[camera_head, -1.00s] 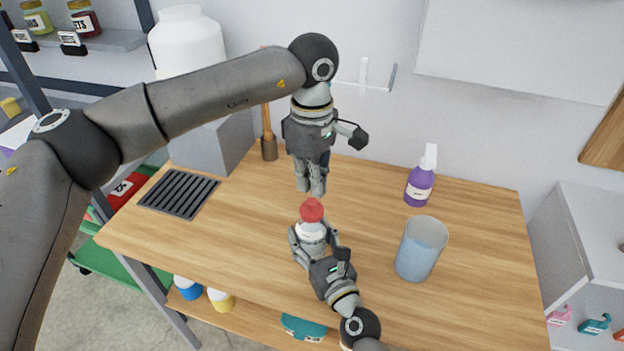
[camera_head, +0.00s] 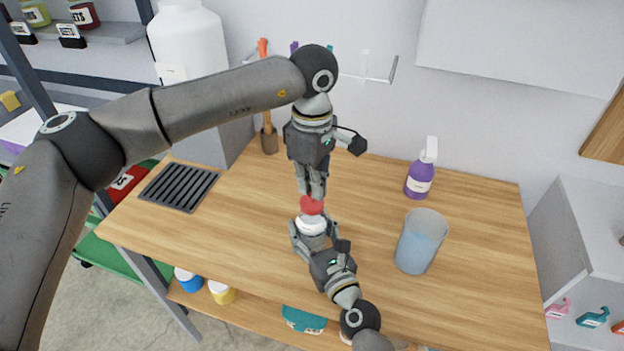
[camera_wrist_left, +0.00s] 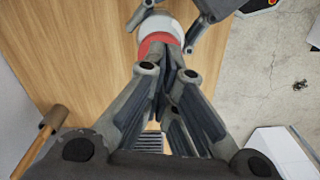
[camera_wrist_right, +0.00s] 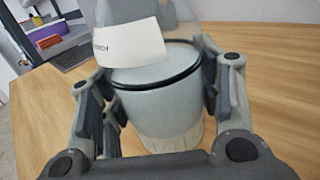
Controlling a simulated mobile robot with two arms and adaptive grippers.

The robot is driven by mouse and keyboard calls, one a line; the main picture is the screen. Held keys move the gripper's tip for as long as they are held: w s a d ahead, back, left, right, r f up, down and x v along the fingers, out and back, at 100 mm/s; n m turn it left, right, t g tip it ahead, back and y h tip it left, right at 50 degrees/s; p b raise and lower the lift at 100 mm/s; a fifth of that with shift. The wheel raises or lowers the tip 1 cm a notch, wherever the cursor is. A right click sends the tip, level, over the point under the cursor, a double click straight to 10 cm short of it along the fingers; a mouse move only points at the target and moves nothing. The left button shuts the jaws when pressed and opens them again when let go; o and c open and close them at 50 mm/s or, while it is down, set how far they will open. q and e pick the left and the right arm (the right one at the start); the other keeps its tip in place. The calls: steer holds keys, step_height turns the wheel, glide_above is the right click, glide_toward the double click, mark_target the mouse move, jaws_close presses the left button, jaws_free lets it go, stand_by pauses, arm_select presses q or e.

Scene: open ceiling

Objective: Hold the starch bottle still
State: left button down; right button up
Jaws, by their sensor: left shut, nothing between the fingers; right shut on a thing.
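The starch bottle, white with a red cap (camera_head: 311,205), stands upright at the middle of the wooden counter. My right gripper (camera_head: 314,236) is shut around its body from the front. In the right wrist view a pale cylinder (camera_wrist_right: 160,95) with a dark band lies between the fingers, with a white label above it. My left gripper (camera_head: 312,192) is shut and empty, pointing down right above the cap. In the left wrist view the red cap (camera_wrist_left: 160,42) shows just past the closed fingertips; whether they touch it is unclear.
A translucent blue-grey cup (camera_head: 421,242) stands right of the bottle, and a purple spray bottle (camera_head: 420,178) behind it. A dark grille (camera_head: 179,187) lies at the counter's left. A large white container (camera_head: 187,42) stands at the back left. The counter's left-centre is clear.

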stand_by(0.5)
arm_select(q)
steer(key=shift+r, duration=2.9)
steer(key=shift+f, duration=0.1)
steer(key=shift+f, duration=3)
